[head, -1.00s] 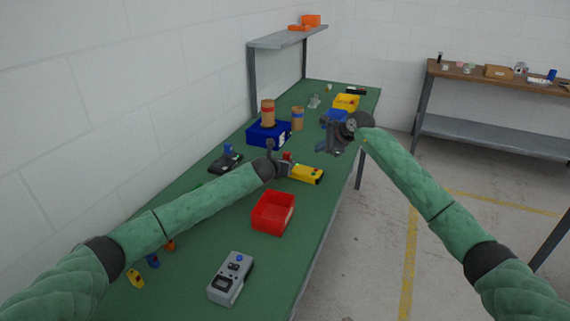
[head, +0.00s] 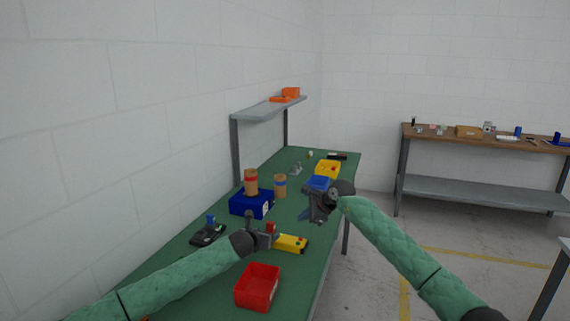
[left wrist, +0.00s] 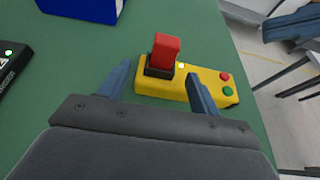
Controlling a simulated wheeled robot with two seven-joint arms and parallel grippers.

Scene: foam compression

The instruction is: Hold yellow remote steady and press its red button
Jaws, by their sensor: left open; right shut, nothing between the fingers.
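The yellow remote (head: 292,243) lies on the green bench. In the left wrist view the yellow remote (left wrist: 150,87) shows a small red button (left wrist: 225,76) beside a green one (left wrist: 228,91). A larger red lever (left wrist: 166,48) stands on a black base at its other end. My left gripper (head: 268,238) is open at the lever end. In the left wrist view, one finger of my left gripper (left wrist: 160,84) shows left of the remote and the other overlaps its body; contact is unclear. My right gripper (head: 309,218) is shut and empty, beyond the remote and apart from it.
A red bin (head: 258,287) stands nearer on the bench. A blue box (head: 250,204), brown cylinders and a black device (head: 208,234) lie to the left. Blue and yellow bins (head: 327,169) stand farther back. The bench's right edge is close to the remote.

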